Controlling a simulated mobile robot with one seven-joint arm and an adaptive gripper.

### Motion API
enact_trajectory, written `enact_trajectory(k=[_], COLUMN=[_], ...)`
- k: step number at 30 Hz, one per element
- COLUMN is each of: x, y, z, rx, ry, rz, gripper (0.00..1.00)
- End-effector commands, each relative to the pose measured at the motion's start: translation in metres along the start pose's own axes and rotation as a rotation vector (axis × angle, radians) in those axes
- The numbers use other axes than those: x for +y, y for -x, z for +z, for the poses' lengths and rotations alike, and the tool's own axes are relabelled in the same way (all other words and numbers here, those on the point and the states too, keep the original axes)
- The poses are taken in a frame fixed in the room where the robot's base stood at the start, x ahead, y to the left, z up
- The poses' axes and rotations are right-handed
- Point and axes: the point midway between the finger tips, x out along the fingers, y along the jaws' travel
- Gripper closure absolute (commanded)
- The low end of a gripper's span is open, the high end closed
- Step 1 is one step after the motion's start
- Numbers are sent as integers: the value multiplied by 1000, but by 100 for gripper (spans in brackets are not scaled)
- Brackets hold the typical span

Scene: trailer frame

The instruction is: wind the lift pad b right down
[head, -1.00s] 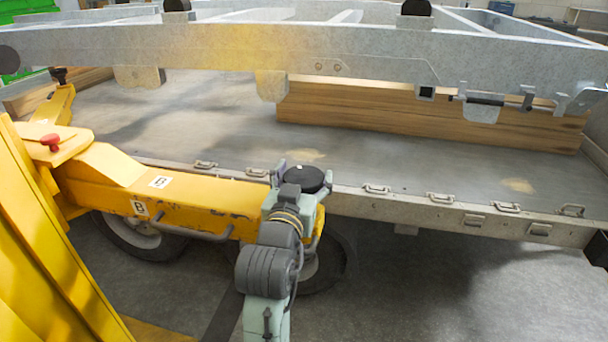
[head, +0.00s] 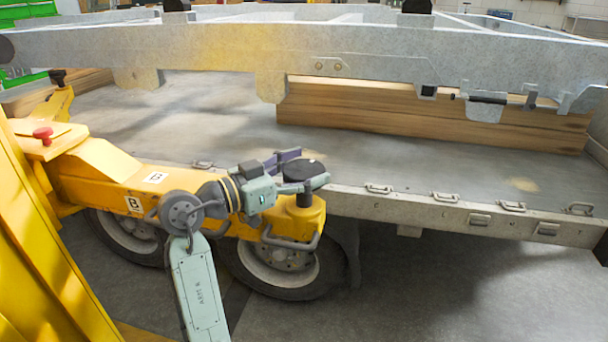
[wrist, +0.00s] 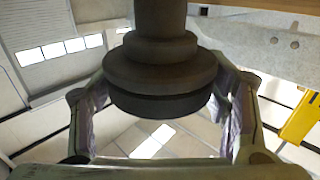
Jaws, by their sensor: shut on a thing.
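Lift pad b (head: 298,172) is a black round disc with a small pale mark on top. It sits on a dark stem above the end of the yellow lift arm (head: 97,189), which carries B labels. My gripper (head: 303,171) comes in from the left and is shut on the pad, a finger on its far side and one on its near side. In the wrist view the stepped dark pad (wrist: 155,75) stands between both fingers of my gripper (wrist: 162,95). The finger contact is partly hidden behind the pad there.
The grey trailer frame (head: 220,45) spans above and behind, over a wooden beam (head: 400,117) on the flat metal deck (head: 240,110). A yellow column (head: 45,240) stands at the left, with a red knob (head: 43,133). A wheel (head: 285,265) sits below the pad. Grey floor lies open at front right.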

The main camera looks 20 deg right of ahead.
Motion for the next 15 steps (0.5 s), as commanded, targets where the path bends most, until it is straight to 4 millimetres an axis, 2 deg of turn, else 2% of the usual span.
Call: enact_trajectory(k=[15], x=[0], y=[1], z=[-4], rx=[9], ry=[1], rz=[48], gripper=[59])
